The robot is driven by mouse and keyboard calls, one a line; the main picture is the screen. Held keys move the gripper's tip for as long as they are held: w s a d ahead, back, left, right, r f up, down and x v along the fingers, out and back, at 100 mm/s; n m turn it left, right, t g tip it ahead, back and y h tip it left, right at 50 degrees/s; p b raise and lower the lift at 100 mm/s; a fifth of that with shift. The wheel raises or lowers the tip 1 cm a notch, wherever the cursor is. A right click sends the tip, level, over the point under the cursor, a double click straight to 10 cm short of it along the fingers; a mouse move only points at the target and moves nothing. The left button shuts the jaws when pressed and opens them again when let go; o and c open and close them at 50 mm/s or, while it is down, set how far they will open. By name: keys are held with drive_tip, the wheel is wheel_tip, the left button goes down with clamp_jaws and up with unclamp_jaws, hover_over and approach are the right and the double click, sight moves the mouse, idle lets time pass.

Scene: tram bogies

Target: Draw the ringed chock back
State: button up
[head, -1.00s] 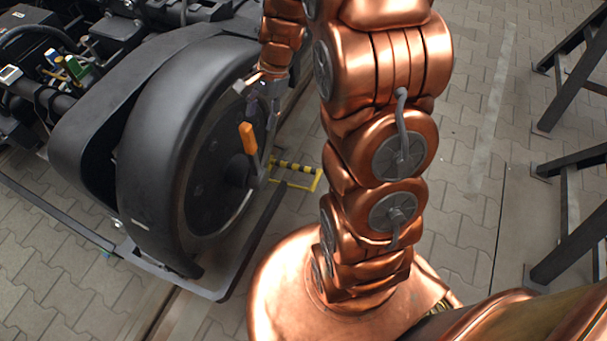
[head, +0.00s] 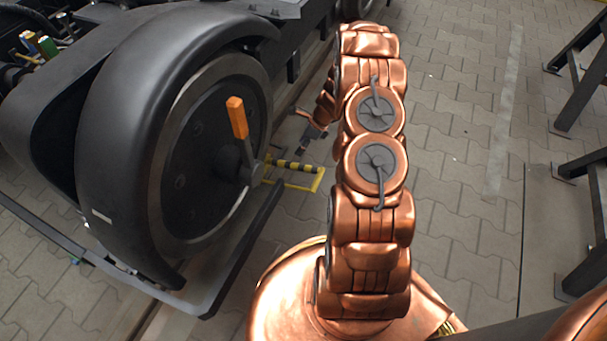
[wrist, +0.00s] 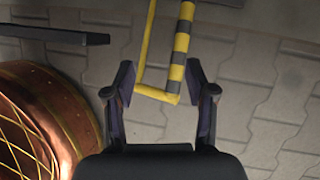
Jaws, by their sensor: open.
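The chock (head: 299,175) is a yellow frame with a yellow-and-black striped bar, low on the floor beside the dark wheel (head: 205,150). In the wrist view the chock's striped bar (wrist: 181,45) and yellow end lie ahead of my gripper (wrist: 160,88). The near end of the yellow frame is between or just beyond the open fingertips; I cannot tell the exact depth. My gripper (head: 303,148) is open and empty, just above the chock in the head view. The chock's far end is hidden by the wheel and lever; no separate ring can be made out.
An orange-handled lever (head: 237,117) sticks up from the wheel hub, close to the chock. A dark rail (head: 245,245) runs along the floor below the wheel. Black trestle legs (head: 575,180) stand at the right. Paved floor (head: 455,130) lies clear between.

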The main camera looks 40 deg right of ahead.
sight(305, 166)
drive_tip(key=d+f+m, duration=0.1)
drive_tip(key=f, duration=0.2)
drive_tip(key=d+f+m+b, duration=0.1)
drive_tip(key=f, duration=0.2)
drive_tip(key=s+d+f+b, duration=0.1)
drive_tip(key=f, duration=0.2)
drive_tip(key=shift+d+m, duration=0.2)
drive_tip(key=shift+m, duration=0.2)
drive_tip(key=shift+f, duration=0.25)
drive_tip(key=b+x, duration=0.3)
drive_tip(key=x, duration=0.4)
drive_tip(key=shift+w+f, duration=0.1)
drive_tip(key=shift+w, duration=0.15)
drive_tip(key=shift+c, duration=0.4)
clamp_jaws()
